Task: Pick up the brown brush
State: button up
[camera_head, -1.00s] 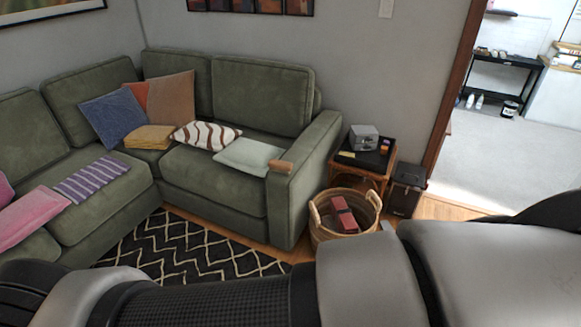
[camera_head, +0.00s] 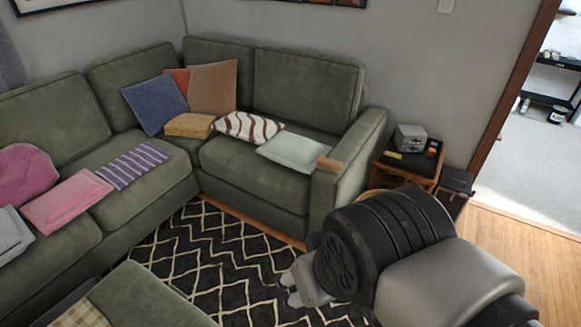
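My arm comes in from the lower right. What looks like my gripper (camera_head: 290,288) is a pale grey end beside the black joint, over the patterned rug. It is well in front of and below the armrest, apart from the brown object. Its fingers are mostly hidden, and I cannot see anything held.
The green sectional (camera_head: 240,170) holds pillows and folded cloths. A side table (camera_head: 409,167) with a grey box stands right of the armrest. My arm hides most of the wicker basket. A green seat (camera_head: 150,297) is at the lower left. The patterned rug (camera_head: 215,250) has open room.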

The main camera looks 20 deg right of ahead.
aim_at(333, 166)
jog(key=z, duration=4.6)
jog(key=u, duration=3.7)
jog(key=i+l, duration=0.35)
jog(key=i+l+u, duration=0.1)
jog(key=i+l, duration=0.2)
jog(key=l, duration=0.15)
